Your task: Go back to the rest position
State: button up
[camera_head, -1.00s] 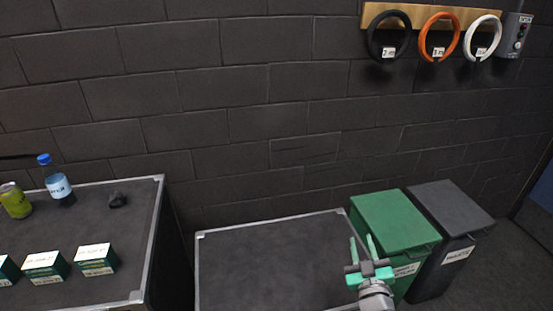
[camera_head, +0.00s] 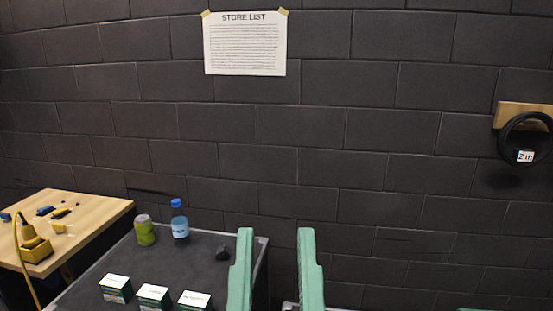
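My gripper (camera_head: 275,235) is at the bottom middle of the head camera view, close to the camera. Its two green fingers point up and stand well apart, with only dark wall and a strip of table edge seen between them. It is open and holds nothing. The left finger covers part of the right side of the dark table (camera_head: 215,262). The rest of my arm is below the picture.
On the dark table are a green can (camera_head: 145,231), a blue-capped bottle (camera_head: 180,222), a dark lump (camera_head: 222,253) and several small boxes (camera_head: 153,296). A wooden table (camera_head: 95,215) holds a yellow tool (camera_head: 35,245). A store list (camera_head: 245,42) and black ring (camera_head: 505,140) hang on the wall.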

notch_tip(320, 180, up, 33)
jog(key=p, duration=2.9)
jog(key=shift+a+r+p, duration=0.15)
jog(key=shift+p, duration=0.25)
jog(key=shift+w, duration=0.1)
